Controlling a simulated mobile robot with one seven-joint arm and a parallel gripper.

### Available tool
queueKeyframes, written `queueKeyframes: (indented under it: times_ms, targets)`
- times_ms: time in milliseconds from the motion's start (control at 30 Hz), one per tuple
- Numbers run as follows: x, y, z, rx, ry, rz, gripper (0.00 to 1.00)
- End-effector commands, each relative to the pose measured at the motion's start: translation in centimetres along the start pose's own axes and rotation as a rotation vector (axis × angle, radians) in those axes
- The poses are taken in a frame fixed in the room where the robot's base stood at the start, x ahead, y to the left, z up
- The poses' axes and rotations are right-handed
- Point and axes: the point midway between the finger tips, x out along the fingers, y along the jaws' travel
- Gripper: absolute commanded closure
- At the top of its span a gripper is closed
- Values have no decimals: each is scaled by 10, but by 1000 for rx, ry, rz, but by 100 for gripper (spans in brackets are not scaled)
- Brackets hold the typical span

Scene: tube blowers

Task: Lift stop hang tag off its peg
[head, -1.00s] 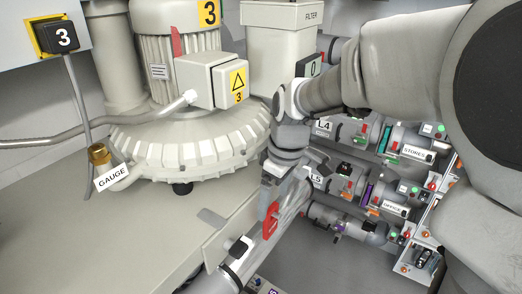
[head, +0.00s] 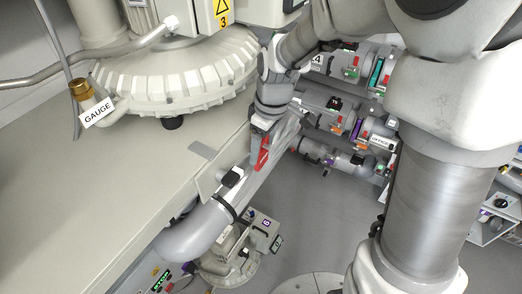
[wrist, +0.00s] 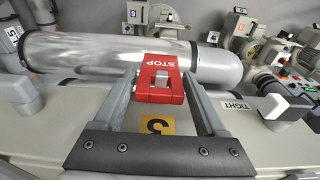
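The red stop hang tag (wrist: 160,92) hangs in front of a silver pipe in the wrist view, with a small grey-white block, perhaps its peg, at its middle. My gripper (wrist: 160,75) has one finger on each side of the tag, the tips close to its side edges. I cannot tell if the fingers press on it. In the head view the red tag (head: 263,158) shows just below my gripper (head: 260,132), beside the bench's front edge.
The silver pipe (wrist: 95,52) runs behind the tag along the bench edge. A yellow label (wrist: 157,126) lies below it.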

Motion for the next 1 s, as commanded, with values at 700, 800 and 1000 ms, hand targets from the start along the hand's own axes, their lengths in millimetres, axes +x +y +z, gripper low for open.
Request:
queueKeyframes:
  times_ms: [700,800,1000]
  targets:
    - [-4,0,-1,0,1,1,91]
    - [-7,1,7,3,0,1,91]
    - [-12,1,40,6,0,2,91]
